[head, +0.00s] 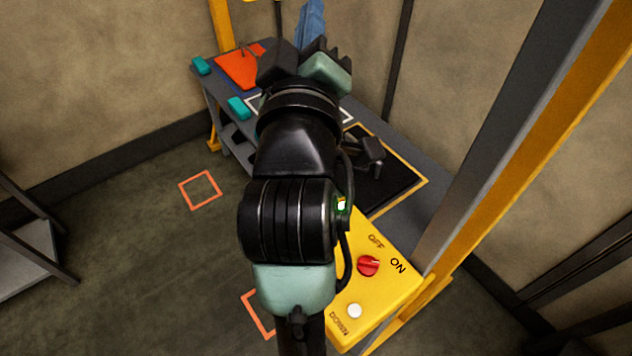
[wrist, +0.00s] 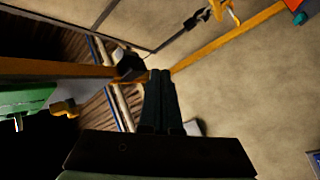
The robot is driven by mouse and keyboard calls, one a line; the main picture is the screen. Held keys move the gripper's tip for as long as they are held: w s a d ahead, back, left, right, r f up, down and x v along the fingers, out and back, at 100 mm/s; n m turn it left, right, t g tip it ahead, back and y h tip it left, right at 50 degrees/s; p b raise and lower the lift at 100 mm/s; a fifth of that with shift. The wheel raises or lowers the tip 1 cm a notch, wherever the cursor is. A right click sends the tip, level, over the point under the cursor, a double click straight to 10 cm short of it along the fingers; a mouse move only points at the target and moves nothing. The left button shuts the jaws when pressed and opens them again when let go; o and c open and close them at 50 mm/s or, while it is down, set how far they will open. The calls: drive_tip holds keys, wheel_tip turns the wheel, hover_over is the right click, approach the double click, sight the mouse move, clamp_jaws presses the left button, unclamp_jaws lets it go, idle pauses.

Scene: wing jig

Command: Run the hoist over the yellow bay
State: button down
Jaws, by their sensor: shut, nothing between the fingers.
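In the head view the yellow bay (head: 408,190) is a dark mat with a yellow outline on the grey bench. A black part of unclear kind shows over its far side. In the wrist view a dark block (wrist: 131,63), perhaps the hoist, sits at the yellow beam (wrist: 230,38). A dark line runs from near it to a black hook-like piece (wrist: 196,19). My gripper (wrist: 160,76) is shut and empty, its fingertips appearing near the beam and block; contact cannot be told. In the head view my arm hides the fingertips.
An orange piece (head: 238,70) lies at the bench's far left, by teal blocks (head: 238,107). A tall post (head: 530,140) stands right.

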drive_tip(key=s+f+n+g+p, duration=0.2)
drive_tip(key=f+n, duration=0.3)
drive_tip(key=f, duration=0.6)
drive_tip(key=s+f+n+g+h+p, duration=0.1)
drive_tip(key=s+f+n+g+p, duration=0.2)
drive_tip(key=f, duration=0.8)
drive_tip(key=s+f+n+g+p, duration=0.2)
drive_tip(key=f+n+g, duration=0.4)
drive_tip(key=f, duration=0.5)
drive_tip(key=shift+s+n+h+p, duration=0.4)
drive_tip(key=shift+p, duration=0.5)
wheel_tip(320, 180, down, 7)
drive_tip(key=b, duration=0.7)
drive_tip(key=shift+f+b, duration=0.55)
drive_tip(key=shift+f, duration=0.3)
drive_tip(key=shift+f, duration=0.4)
